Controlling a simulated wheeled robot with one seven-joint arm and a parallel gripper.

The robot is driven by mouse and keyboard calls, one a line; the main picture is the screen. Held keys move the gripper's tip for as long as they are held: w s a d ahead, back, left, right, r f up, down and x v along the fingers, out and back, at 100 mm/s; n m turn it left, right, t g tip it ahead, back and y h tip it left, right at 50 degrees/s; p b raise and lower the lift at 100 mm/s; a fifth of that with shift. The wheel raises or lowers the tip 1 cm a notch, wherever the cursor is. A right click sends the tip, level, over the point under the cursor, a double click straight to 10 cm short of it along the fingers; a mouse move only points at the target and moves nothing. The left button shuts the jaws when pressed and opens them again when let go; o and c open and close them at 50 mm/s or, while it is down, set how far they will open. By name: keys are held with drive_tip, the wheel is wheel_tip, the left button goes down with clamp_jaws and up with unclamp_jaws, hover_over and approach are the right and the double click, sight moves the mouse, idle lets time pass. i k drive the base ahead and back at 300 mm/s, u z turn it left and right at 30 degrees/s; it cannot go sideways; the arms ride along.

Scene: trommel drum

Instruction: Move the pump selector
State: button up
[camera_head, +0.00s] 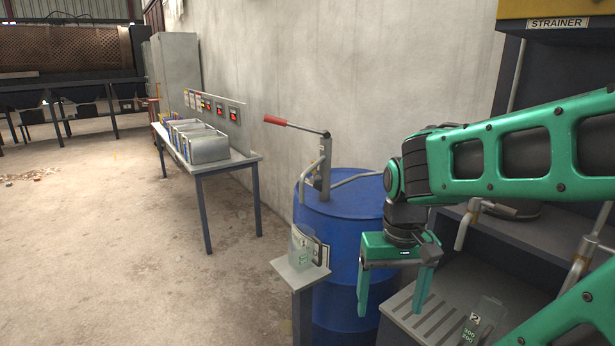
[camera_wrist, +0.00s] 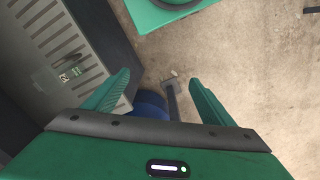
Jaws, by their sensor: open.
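A hand pump (camera_head: 322,165) with a long red-gripped lever (camera_head: 275,120) stands on top of a blue drum (camera_head: 345,225). I cannot tell for sure which part of it is the selector. My gripper (camera_head: 393,285) hangs fingers down, in front of and to the right of the drum in the head view. Its two green fingers are apart, with nothing between them. In the wrist view my gripper (camera_wrist: 158,85) is also open, and a bit of the blue drum (camera_wrist: 150,104) shows between the fingers. The pump is not visible in the wrist view.
A small stand (camera_head: 300,275) with a clear jug (camera_head: 303,247) is left of my gripper. A slotted tray (camera_head: 428,315) with a marked beaker lies right, below metal spouts (camera_head: 464,230). A table (camera_head: 242,158) with metal bins is farther left; the floor before it is clear.

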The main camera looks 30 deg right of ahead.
sight(314, 179)
drive_tip(key=k, duration=0.65)
drive_tip(key=u, duration=0.5)
drive_tip(key=i, duration=1.8)
drive_tip(key=z, duration=0.6)
drive_tip(key=k, duration=0.2)
